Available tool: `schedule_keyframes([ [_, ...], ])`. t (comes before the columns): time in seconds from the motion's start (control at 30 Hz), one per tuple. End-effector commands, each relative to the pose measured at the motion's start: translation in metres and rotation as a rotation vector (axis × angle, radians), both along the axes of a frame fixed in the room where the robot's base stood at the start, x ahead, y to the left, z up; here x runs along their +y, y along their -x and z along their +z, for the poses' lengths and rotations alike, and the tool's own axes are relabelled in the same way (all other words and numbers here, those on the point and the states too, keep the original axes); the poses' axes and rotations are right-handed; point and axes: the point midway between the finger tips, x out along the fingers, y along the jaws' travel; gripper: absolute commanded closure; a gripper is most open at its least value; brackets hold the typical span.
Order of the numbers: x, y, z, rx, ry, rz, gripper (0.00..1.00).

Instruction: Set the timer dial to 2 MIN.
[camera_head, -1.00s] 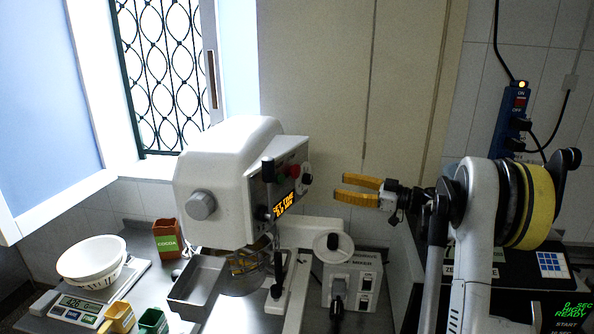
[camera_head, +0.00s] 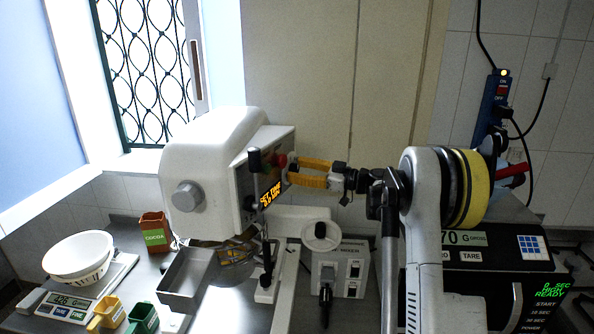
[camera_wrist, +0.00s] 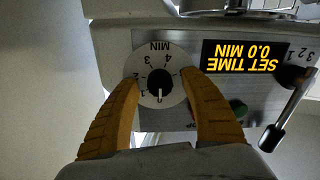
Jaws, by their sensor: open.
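The white timer dial (camera_wrist: 147,92), with a black knob and numbers marked MIN, sits on the mixer's control panel. It appears upside down in the wrist view. The display (camera_wrist: 245,62) beside it reads SET TIME 0.0 MIN; it also shows in the head view (camera_head: 270,193). My gripper (camera_wrist: 158,88) is open, its two yellow fingers on either side of the dial with the knob between them. I cannot tell whether the fingers touch it. In the head view my gripper (camera_head: 291,171) reaches the panel from the right, and the dial is hidden behind the fingers.
The white mixer (camera_head: 215,170) stands on the metal table. A metal tray (camera_head: 186,280), a cocoa box (camera_head: 155,232) and a scale with a white bowl (camera_head: 78,256) are left.

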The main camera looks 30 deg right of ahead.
Motion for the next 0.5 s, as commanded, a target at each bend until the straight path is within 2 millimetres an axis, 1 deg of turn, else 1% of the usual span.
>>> schedule_keyframes([
  [0.03, -0.0001, 0.0001, 0.0000, 0.000, 0.000, 0.000, 0.55],
  [0.07, -0.0001, 0.0002, 0.0000, 0.000, 0.000, 0.000, 0.64],
  [0.1, -0.0001, 0.0002, 0.0000, 0.000, 0.000, 0.000, 0.76],
  [0.17, -0.0001, 0.0002, 0.0000, 0.000, 0.000, 0.000, 0.94],
  [0.2, -0.0002, 0.0002, 0.0000, 0.000, 0.000, 0.000, 1.00],
  [0.5, -0.0003, 0.0003, -0.0005, 0.015, -0.019, 0.000, 1.00],
])
